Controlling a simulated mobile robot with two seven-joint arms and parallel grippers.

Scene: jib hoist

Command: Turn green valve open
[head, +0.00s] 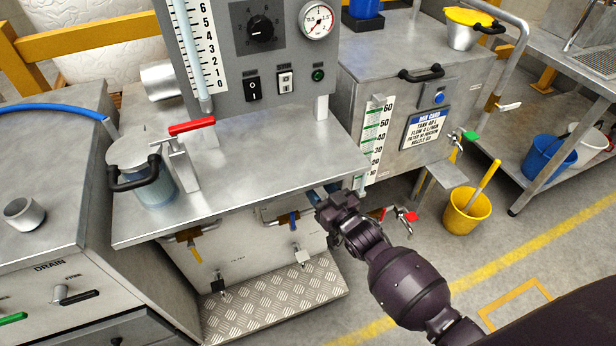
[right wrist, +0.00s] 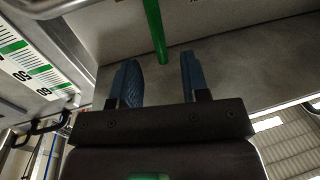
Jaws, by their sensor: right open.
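In the right wrist view, a green bar-like handle (right wrist: 154,28) comes down from the top edge, its lower end between the tips of my right gripper (right wrist: 158,66). The blue fingers are open, with a gap on each side of the bar. In the head view my right gripper (head: 322,194) is at the right front corner of the steel bench, its arm coming from the lower right. I cannot make out that green bar there. Another green tap handle (head: 470,136) shows on the tank at the right, apart from the gripper. My left gripper is not in view.
The steel bench top (head: 255,170) overhangs beside my gripper. A red-handled tap (head: 408,214) is just right of it, and a blue-handled valve (head: 293,221) left of it. A tread-plate step (head: 270,298) lies below. A yellow bucket (head: 466,213) stands on the floor.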

